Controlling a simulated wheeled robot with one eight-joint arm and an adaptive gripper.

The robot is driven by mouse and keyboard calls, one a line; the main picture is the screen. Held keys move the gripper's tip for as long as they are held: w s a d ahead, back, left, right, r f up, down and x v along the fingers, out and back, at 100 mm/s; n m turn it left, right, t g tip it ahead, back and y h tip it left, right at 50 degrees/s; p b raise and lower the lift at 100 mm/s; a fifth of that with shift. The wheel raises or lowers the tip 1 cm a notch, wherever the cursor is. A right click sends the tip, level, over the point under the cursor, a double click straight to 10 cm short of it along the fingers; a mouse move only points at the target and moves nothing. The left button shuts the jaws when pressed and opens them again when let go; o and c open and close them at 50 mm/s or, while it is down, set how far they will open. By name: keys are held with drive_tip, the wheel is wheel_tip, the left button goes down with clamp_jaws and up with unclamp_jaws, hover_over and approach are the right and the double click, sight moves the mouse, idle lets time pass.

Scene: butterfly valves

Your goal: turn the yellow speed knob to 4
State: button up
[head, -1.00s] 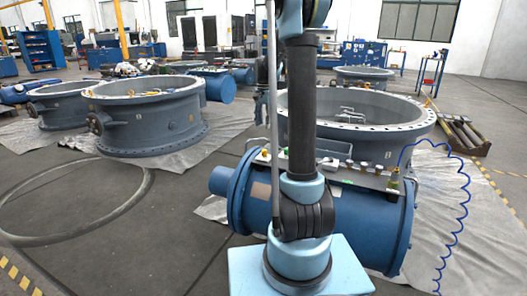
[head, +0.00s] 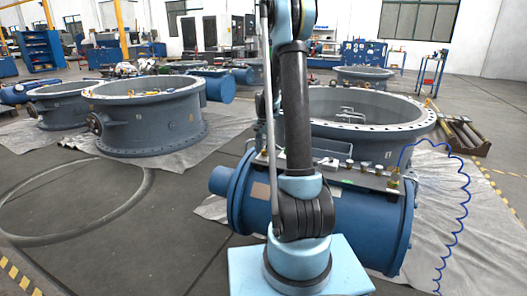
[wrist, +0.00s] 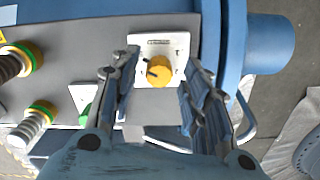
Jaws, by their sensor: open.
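The yellow knob (wrist: 158,71) sits on a white plate (wrist: 171,44) with a small dark label above it in the wrist view. A dark mark shows on the knob's left side; I cannot read any numbers. My gripper (wrist: 161,62) is open, with one finger to the left of the knob and one to the right. A gap shows on both sides, and I see no contact. In the head view I cannot make out the knob or my gripper, and my arm covers part of the panel.
The panel lies along the top of a blue cylinder (wrist: 269,43), also seen in the head view (head: 255,205). Fittings with green and gold rings (wrist: 40,110) stand to the left in the wrist view. A large grey valve ring (head: 415,118) stands behind the cylinder.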

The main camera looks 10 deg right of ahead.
clamp_jaws()
drive_tip(key=shift+a, duration=0.15)
drive_tip(key=shift+n, duration=0.4)
drive_tip(key=n, duration=0.5)
drive_tip(key=shift+w+n, duration=0.1)
drive_tip(key=shift+n, duration=0.2)
drive_tip(key=n, duration=0.5)
drive_tip(key=shift+n, duration=0.3)
